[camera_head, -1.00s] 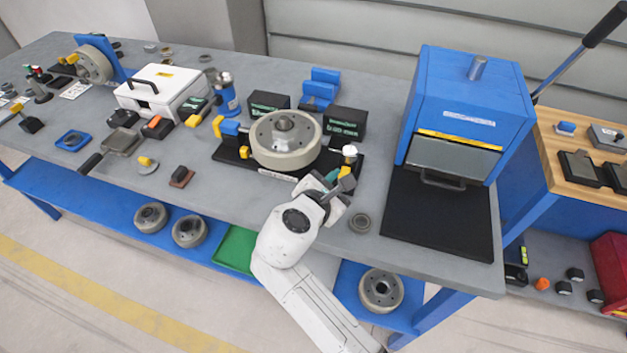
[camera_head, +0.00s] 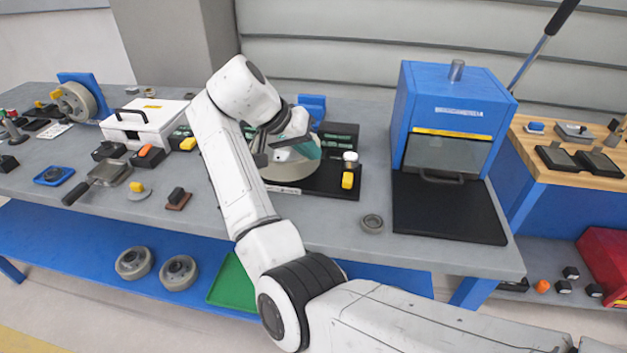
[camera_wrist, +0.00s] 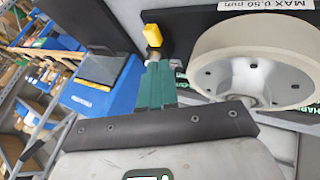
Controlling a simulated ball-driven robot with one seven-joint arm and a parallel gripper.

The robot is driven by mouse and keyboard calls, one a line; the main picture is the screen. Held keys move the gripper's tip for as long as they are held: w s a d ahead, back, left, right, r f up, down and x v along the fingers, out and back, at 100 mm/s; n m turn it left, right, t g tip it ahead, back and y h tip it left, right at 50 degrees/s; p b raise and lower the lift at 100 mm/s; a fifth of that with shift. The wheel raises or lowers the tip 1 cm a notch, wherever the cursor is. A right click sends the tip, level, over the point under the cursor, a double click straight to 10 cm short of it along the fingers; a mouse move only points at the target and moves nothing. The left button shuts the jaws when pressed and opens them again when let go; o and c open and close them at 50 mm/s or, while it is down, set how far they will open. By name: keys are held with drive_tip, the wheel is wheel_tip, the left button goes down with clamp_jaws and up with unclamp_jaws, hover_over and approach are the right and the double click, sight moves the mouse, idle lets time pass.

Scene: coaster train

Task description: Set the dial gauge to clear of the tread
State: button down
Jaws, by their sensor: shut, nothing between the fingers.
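A grey wheel stands on a black base; its lower edge (camera_head: 290,173) shows under my arm in the head view, and its face with the hub (camera_wrist: 255,70) shows at the right in the wrist view. At the base's right end are a white-topped knob (camera_head: 350,157) and a yellow block (camera_head: 347,180). A yellow piece (camera_wrist: 155,36) stands just beyond my fingertips in the wrist view, beside the wheel and apart from its rim. I cannot make out a gauge face. My gripper (camera_wrist: 154,68), with green fingers, is shut and empty; in the head view it (camera_head: 311,150) is over the wheel.
A blue press-like box (camera_head: 455,110) with a black mat (camera_head: 450,212) stands at the right. A white case (camera_head: 145,120) and several small tools are at the left. The bench front is mostly clear.

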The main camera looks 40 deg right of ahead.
sight(349, 178)
drive_tip(key=p+x, duration=0.1)
drive_tip(key=x, duration=0.9)
drive_tip(key=shift+a, duration=0.1)
drive_tip(key=shift+s, duration=0.1)
drive_tip(key=shift+s+d+r+p, duration=0.2)
drive_tip(key=shift+s+d+p, duration=0.35)
drive_tip(key=shift+p, duration=0.15)
drive_tip(key=shift+s+d+f, duration=0.1)
drive_tip(key=shift+s+f, duration=0.1)
drive_tip(key=shift+f, duration=0.05)
drive_tip(key=shift+s, duration=0.1)
drive_tip(key=shift+r, duration=0.1)
